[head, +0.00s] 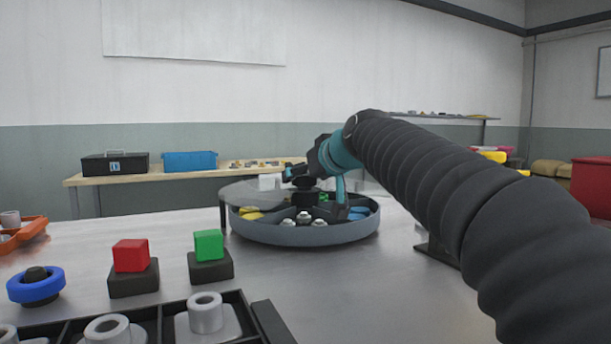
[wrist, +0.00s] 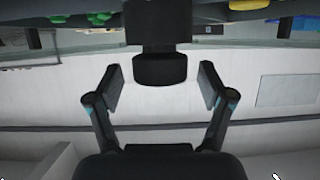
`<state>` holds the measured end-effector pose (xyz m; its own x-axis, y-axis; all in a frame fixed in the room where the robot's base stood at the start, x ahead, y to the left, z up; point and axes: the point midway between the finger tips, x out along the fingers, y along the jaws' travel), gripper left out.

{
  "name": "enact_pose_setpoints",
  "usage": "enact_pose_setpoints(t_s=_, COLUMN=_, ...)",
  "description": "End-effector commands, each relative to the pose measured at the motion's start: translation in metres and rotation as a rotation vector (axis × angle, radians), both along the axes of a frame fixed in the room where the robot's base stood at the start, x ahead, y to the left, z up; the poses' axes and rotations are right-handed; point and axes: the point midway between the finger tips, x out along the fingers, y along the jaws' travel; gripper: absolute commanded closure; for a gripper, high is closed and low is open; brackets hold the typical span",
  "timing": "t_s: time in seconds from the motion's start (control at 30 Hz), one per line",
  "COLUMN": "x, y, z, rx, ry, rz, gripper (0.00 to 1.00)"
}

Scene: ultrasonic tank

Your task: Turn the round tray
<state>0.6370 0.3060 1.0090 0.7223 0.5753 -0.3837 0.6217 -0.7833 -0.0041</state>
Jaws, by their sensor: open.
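The round tray (head: 300,235) is a grey-rimmed dish on the metal table, with compartments holding yellow, blue, green and silvery parts. A dark knob (head: 304,187) stands up at its middle. My gripper (head: 291,174) is at the knob, above the tray. In the wrist view, the picture is upside down and the knob (wrist: 160,70) hangs between the two spread fingers of my gripper (wrist: 160,88), with a gap on each side. My arm hides part of the tray's back right.
A clear plate (head: 248,193) covers the tray's left part, beside a dark post (head: 222,216). Red (head: 131,255) and green (head: 209,244) cubes on black bases, a blue ring (head: 36,288) and a black compartment tray (head: 262,320) stand in front.

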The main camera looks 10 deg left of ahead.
Motion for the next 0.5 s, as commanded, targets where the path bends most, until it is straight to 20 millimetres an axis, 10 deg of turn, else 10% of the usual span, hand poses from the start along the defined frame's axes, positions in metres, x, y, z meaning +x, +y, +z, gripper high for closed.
enact_pose_setpoints(t_s=0.5, x=0.012, y=0.0097, z=-0.0064, rx=0.001, ry=-0.001, rz=0.0, gripper=0.2)
